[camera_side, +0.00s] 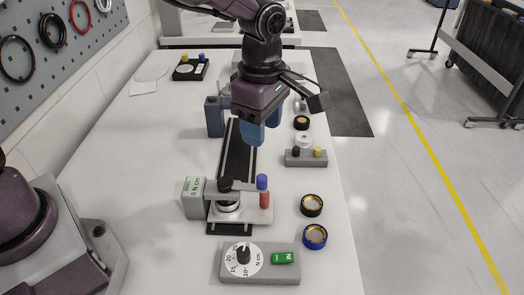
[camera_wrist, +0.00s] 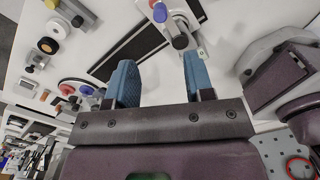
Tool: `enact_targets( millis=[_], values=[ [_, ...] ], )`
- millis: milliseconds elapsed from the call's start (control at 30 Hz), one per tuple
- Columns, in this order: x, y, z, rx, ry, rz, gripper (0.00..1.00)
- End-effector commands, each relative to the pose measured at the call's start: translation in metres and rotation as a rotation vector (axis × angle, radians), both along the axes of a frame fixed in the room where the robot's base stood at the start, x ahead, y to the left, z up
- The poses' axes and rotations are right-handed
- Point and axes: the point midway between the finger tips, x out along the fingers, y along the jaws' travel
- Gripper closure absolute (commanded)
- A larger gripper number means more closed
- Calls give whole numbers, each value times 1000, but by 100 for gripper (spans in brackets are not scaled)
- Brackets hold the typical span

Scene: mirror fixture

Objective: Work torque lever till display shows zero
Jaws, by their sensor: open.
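The torque fixture (camera_side: 225,205) stands on the bench. Its grey display box (camera_side: 194,198) carries sideways text that seems to read 0 N cm, though it is small. A dark lever (camera_side: 240,186) runs right from the round pivot to a blue knob (camera_side: 262,182). A red post (camera_side: 265,200) stands just below the knob in the picture. My gripper (camera_side: 260,138) is open and empty, above and behind the lever, apart from it. In the wrist view my gripper (camera_wrist: 160,80) has its blue fingers spread, with the blue knob (camera_wrist: 160,13) beyond them at the top edge.
A grey panel (camera_side: 262,277) with a numbered dial (camera_side: 243,257) and green switch (camera_side: 284,257) sits in front. Two ring gauges (camera_side: 312,206) (camera_side: 314,237) lie to the right. A grey block with pegs (camera_side: 306,158) stands behind them. A black rail (camera_side: 237,150) runs behind the fixture.

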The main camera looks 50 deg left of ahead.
Motion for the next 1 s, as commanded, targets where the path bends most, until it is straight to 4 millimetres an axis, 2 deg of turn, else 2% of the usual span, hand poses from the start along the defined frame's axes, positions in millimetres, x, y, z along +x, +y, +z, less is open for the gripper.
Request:
enact_targets(
  millis=[100,267,367,700,900,1000],
  values=[
    [0,2,1,-2,-1,-180,52],
    [-1,1,-7,0,0,-268,52],
    [-1,1,-21,1,3,-265,52],
    [-1,2,-91,2,3,-262,52],
    [-1,2,-119,1,1,-262,52],
    [-1,1,-125,0,-2,-262,52]
  ],
)
